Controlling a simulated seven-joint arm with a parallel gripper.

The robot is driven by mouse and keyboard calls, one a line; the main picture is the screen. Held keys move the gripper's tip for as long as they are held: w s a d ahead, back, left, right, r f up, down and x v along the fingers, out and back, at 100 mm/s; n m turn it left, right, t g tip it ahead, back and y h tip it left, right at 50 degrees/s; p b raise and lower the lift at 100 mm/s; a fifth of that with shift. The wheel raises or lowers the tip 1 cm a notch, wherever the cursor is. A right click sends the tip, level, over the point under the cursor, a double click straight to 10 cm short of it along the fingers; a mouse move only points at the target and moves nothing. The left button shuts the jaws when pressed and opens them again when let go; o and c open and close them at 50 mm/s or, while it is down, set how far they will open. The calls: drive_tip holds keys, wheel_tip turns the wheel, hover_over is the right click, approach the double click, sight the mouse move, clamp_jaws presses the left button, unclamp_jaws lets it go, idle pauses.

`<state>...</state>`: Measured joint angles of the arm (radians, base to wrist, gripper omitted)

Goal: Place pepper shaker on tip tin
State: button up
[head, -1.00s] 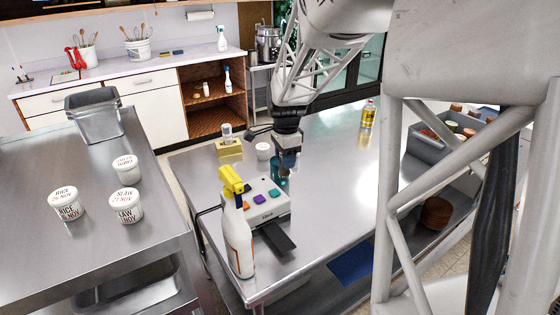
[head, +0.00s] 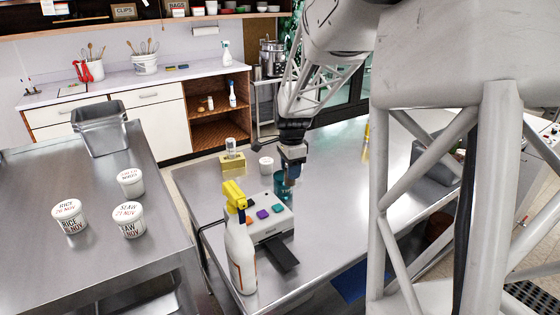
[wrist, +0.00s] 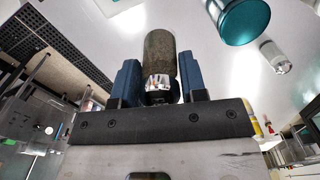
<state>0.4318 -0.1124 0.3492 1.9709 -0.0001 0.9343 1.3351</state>
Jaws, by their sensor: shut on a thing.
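My gripper (head: 291,172) is over the steel table in the head view, close to a teal tin (head: 284,190). In the wrist view the two blue fingers of my gripper (wrist: 158,88) are shut on a dark, rounded cylinder with a shiny metal band, which I take to be the pepper shaker (wrist: 160,52). The teal tin also shows in the wrist view (wrist: 243,20), apart from the held shaker and to its right. In the head view the fingers mostly hide the shaker.
A label printer-like device with coloured buttons (head: 270,222) and a yellow-topped spray bottle (head: 241,250) stand in front of the tin.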

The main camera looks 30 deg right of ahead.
drive_tip(key=w+d, duration=0.1)
drive_tip(key=w, duration=0.2)
drive_tip(key=w+d, duration=0.2)
drive_tip(key=w, duration=0.2)
drive_tip(key=w+d+f, duration=0.1)
drive_tip(key=w+d, duration=0.1)
drive_tip(key=w, duration=0.2)
idle(0.3)
drive_tip(key=shift+w+d+f, duration=0.1)
drive_tip(key=shift+w, duration=0.2)
drive_tip(key=shift+f, duration=1.75)
drive_tip(key=shift+f, duration=0.15)
drive_tip(key=o, duration=1)
drive_tip(key=shift+c, duration=0.2)
wheel_tip(320, 180, up, 12)
